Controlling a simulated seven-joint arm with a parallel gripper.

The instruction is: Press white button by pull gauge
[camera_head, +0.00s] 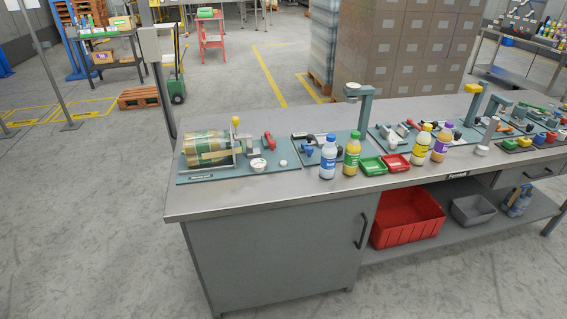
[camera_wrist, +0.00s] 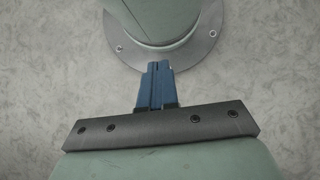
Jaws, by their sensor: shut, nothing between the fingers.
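On the blue-grey board (camera_head: 215,177) at the left end of the bench, a small white round button-like piece (camera_head: 283,163) sits near the right front. Left of it is a larger white round dial-like piece (camera_head: 258,165); I cannot tell for sure which fixture is the pull gauge. A clear jar (camera_head: 207,148) lies in a frame on the same board, with a red handle (camera_head: 268,141) to its right. My gripper (camera_wrist: 157,66) shows only in the wrist view. Its blue fingers are together and empty, over bare grey floor, away from the bench.
The steel bench (camera_head: 210,205) holds several other boards to the right. A blue-capped bottle (camera_head: 328,160), a yellow bottle (camera_head: 352,155), a green tray (camera_head: 373,166) and a red tray (camera_head: 397,162) stand along its front. The bench's left front strip is clear.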

